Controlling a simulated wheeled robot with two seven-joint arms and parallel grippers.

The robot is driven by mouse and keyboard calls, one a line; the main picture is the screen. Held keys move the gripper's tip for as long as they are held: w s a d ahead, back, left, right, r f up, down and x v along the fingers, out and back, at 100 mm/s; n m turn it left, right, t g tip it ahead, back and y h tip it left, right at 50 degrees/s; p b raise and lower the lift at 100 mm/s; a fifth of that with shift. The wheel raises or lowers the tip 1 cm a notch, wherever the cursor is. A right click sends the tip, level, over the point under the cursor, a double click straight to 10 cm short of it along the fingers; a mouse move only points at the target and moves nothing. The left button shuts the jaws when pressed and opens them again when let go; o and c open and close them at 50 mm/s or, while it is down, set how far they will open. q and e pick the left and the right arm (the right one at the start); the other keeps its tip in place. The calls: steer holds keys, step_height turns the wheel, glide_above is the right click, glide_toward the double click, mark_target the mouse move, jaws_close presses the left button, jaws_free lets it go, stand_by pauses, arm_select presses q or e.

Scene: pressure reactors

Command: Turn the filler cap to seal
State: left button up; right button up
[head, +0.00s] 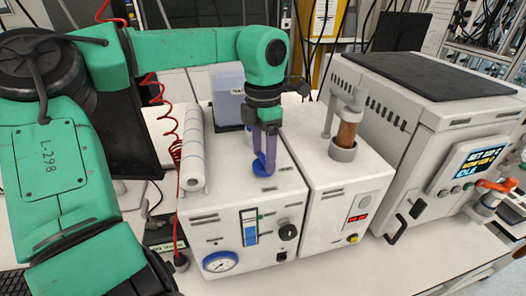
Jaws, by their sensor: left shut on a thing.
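My left arm reaches across from the left, and its gripper (264,150) points down over the top of the left white unit (238,195). The gripper is shut on the blue filler cap (261,168), which sits low between its purple-blue fingers, near the front of the unit's top. The fingers hide part of the cap, so I cannot tell how it is turned. My right gripper is not in view.
A brown column (346,130) stands on the neighbouring unit. A large reactor box (430,100) with a screen fills the right. A red coiled hose hangs at left.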

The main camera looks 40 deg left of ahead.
arm_select(q)
steer(key=shift+m, duration=1.1)
steer(key=o, duration=1.4)
steer(key=shift+w+d, duration=0.1)
steer(key=shift+w, duration=0.05)
steer(key=shift+r, duration=0.3)
step_height(320, 180, up, 14)
steer(key=shift+b, duration=0.6)
